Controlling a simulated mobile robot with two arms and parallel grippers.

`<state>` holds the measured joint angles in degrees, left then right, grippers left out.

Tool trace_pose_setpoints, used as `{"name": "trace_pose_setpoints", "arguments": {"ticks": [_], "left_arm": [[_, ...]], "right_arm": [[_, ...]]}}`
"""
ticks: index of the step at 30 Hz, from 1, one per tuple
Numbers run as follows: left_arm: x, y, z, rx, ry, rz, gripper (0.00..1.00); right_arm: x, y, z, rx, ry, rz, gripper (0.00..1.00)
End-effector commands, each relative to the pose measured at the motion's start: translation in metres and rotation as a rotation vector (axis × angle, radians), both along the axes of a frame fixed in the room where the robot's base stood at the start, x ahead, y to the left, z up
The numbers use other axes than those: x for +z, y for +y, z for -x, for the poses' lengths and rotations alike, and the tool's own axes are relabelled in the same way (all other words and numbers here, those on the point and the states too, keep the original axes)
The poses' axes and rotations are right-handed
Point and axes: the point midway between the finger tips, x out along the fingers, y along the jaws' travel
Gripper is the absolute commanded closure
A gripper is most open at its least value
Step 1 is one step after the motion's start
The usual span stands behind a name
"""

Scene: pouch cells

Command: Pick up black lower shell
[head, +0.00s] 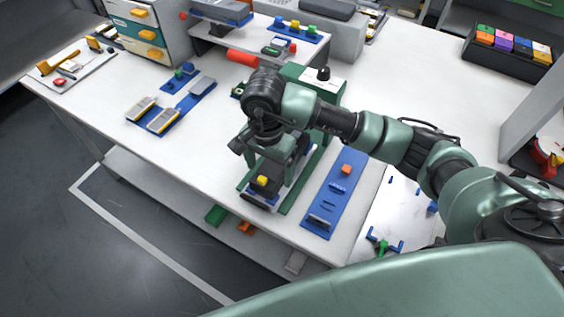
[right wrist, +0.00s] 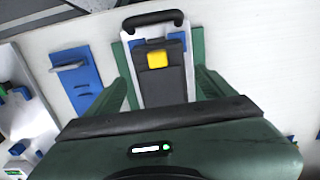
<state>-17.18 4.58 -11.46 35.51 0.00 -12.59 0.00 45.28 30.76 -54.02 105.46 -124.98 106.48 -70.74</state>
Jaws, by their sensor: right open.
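A dark, flat piece (right wrist: 162,86) with a yellow block (right wrist: 157,58) on it lies on a light sliding tray (right wrist: 130,52) with a black handle (right wrist: 152,20). It looks like the black lower shell, but I cannot tell for sure. The yellow block also shows in the head view (head: 263,180), at the front of a green fixture (head: 297,195). My right gripper (head: 262,142) is open above the rear of this fixture, and its fingertips are hard to make out. In the right wrist view, a green and black body covers the lower part. My left gripper is not in view.
A blue mat (head: 331,204) with an orange block (head: 346,169) and small parts lies right of the fixture. A red cylinder (head: 242,58) lies behind. The white table (head: 205,150) is bare left of the fixture.

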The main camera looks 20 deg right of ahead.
Motion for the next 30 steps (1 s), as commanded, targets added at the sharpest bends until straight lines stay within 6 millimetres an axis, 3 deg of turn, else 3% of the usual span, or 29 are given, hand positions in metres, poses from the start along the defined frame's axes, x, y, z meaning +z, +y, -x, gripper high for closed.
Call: {"name": "trace_pose_setpoints", "arguments": {"ticks": [3, 7, 16, 23, 24, 30], "left_arm": [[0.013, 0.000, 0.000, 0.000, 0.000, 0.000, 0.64], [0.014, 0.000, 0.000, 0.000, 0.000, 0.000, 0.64], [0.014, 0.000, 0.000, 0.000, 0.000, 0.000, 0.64], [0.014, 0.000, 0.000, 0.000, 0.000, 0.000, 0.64], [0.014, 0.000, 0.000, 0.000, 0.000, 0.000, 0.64], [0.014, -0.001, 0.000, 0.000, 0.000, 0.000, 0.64]], "right_arm": [[-0.017, -0.001, -0.001, -0.002, 0.007, -0.001, 0.16], [-0.034, 0.000, -0.002, -0.001, 0.003, -0.002, 0.16], [-0.040, -0.001, -0.002, 0.000, 0.001, -0.001, 0.16], [-0.039, -0.001, -0.002, 0.000, 0.000, -0.001, 0.80], [-0.038, -0.001, -0.003, 0.000, -0.002, -0.001, 0.84], [-0.038, -0.001, -0.003, 0.000, -0.002, -0.002, 0.84]]}}
